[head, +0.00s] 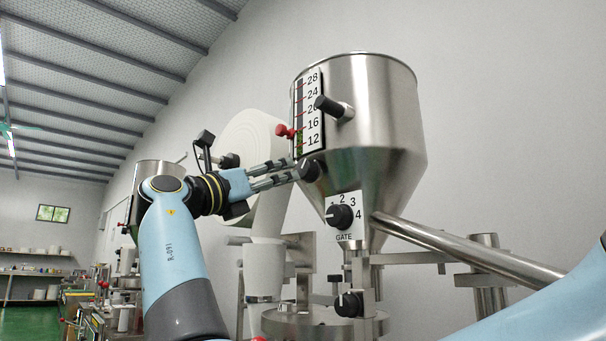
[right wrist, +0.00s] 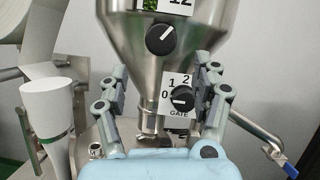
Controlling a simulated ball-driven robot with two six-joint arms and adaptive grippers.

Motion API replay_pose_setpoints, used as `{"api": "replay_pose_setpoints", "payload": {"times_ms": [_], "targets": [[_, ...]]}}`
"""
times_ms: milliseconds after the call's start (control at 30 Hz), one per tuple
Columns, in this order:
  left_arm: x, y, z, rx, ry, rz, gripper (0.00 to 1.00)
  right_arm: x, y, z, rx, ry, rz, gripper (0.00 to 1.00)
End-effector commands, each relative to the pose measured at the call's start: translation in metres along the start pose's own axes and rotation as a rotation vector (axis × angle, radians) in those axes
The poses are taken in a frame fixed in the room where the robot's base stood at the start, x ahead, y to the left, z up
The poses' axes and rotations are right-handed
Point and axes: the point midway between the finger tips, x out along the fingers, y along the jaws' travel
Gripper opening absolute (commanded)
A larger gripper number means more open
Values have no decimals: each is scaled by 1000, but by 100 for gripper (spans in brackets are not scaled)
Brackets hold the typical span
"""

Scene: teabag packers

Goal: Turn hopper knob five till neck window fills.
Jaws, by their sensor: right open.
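The steel hopper (head: 375,120) carries a black GATE knob (head: 340,216) on a white numbered plate; numerals up to 4 are readable, no five. Its white pointer mark points left, near 0 in the right wrist view (right wrist: 182,98). A narrow neck (head: 357,265) is below; I cannot make out a window or its fill. My right gripper (head: 294,171) is open and empty left of the hopper, its tips overlapping another black knob (head: 310,170) in the head view. In the right wrist view the GATE knob appears between the spread fingers, farther off. My left gripper is not in view.
A black handle (head: 333,107) juts out. A slanted steel pipe (head: 465,250) runs right. A white paper roll (head: 248,140) stands left. A lower knob (head: 348,304) sits beneath.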

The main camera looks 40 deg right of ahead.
Motion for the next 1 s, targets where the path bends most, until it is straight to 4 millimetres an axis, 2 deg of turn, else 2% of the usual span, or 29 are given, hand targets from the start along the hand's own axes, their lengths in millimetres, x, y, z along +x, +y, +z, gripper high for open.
{"api": "replay_pose_setpoints", "payload": {"times_ms": [100,200,433,600,867,1000], "targets": [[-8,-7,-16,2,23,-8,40,25,-2,4,0,-2,-5,66],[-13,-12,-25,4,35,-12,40,46,-3,4,1,-2,-6,66],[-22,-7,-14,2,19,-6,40,83,-2,3,1,0,-3,66],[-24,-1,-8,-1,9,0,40,94,-1,2,3,1,-1,66],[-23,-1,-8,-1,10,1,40,95,-1,1,3,1,-1,66],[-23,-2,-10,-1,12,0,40,95,-1,1,3,1,-1,49]]}}
